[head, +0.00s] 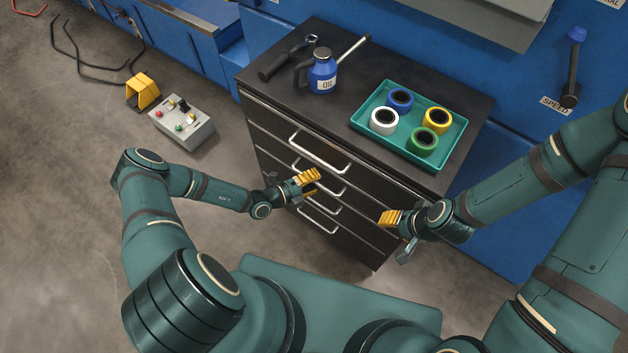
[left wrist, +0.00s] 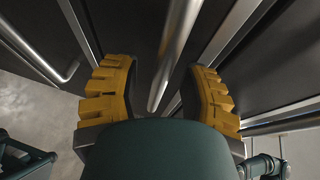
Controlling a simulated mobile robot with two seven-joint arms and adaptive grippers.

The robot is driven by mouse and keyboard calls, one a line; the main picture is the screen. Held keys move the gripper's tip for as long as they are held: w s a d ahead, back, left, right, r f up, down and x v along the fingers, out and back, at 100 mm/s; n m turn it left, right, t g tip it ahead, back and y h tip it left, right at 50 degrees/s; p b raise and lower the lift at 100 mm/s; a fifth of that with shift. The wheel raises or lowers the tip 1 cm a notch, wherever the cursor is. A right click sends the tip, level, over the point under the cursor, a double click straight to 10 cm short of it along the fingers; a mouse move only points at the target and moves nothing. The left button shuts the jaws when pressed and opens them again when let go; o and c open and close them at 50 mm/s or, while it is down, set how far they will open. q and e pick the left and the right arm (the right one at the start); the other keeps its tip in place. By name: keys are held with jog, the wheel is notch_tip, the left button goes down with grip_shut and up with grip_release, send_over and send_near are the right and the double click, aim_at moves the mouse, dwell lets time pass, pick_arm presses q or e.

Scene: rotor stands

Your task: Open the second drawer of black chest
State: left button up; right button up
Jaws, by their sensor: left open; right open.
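The black chest (head: 270,135) stands in front of me, with several dark drawers, each with a silver bar handle. The drawers look shut. My left gripper (head: 309,184) is open at the second drawer's handle (head: 331,191), just below the top drawer's handle (head: 320,163). In the left wrist view a silver bar (left wrist: 174,55) runs between the two yellow fingers of the open left gripper (left wrist: 165,100). I cannot tell whether either finger touches it. My right gripper (head: 393,228) is open and empty, near the chest's right front edge.
On the chest top are a blue oil can (head: 322,75), a dark-gripped tool (head: 285,60) and a teal tray (head: 383,146) with colored rings. A grey control box (head: 183,125) lies on the floor left. Blue machinery (head: 400,40) stands behind.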

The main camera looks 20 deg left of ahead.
pick_arm(q)
jog(key=shift+o, duration=0.3)
grip_shut()
jog(key=s+a, duration=0.4)
jog(key=s, duration=0.7)
jog(key=s+a, duration=0.3)
jog(key=s, duration=0.8)
jog(key=shift+a, duration=0.4)
jog(key=shift+s, duration=0.1)
jog(key=shift+c, duration=0.3)
grip_release()
